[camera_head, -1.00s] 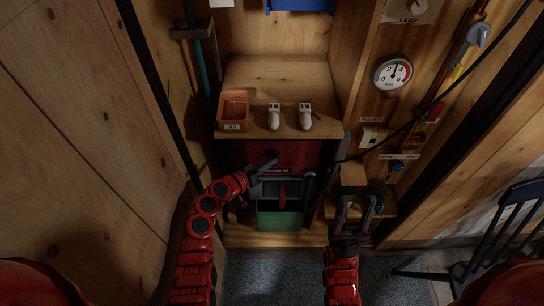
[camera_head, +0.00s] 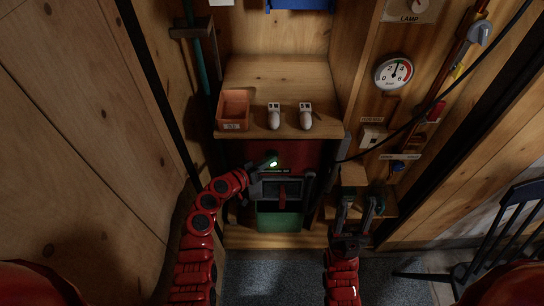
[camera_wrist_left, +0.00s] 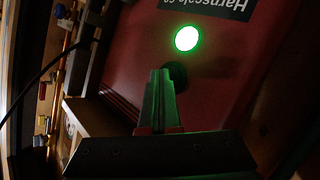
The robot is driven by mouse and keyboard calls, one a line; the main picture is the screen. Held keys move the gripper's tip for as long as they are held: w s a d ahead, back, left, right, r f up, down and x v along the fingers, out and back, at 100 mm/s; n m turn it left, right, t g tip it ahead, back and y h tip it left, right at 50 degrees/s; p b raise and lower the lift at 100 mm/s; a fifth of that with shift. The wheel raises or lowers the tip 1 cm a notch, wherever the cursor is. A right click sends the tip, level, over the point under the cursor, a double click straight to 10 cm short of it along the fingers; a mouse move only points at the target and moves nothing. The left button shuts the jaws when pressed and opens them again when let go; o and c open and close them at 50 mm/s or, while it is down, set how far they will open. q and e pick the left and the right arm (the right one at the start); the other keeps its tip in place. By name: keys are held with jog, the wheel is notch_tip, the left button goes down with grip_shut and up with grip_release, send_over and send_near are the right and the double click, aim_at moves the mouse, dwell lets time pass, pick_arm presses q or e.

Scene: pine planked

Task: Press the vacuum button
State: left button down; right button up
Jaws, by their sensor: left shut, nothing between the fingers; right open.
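The red machine (camera_head: 305,155) stands under the wooden shelf. A round light (camera_wrist_left: 187,38) on its red front glows green in the left wrist view, and its glow also shows in the head view (camera_head: 274,163). A dark round part, apparently the button (camera_wrist_left: 176,72), sits beside the light, partly hidden by my fingertips. My left gripper (camera_head: 268,165) is shut and empty, its tips at or very near that part; I cannot tell whether they touch. My right gripper (camera_head: 358,201) is open and empty, low on the right near a wooden block.
An orange bin (camera_head: 233,122) and two white items (camera_head: 274,117) stand on the shelf (camera_head: 280,72). A gauge (camera_head: 393,74), switches and a dark cable occupy the right wall. A dark chair (camera_head: 500,235) stands at the lower right.

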dwell(0.3)
pick_arm(q)
jog(key=shift+s, duration=0.9)
jog(key=shift+s, duration=0.1)
jog(key=s, duration=0.4)
jog(key=shift+s+b, duration=0.35)
jog(key=shift+s, duration=0.05)
dwell(0.5)
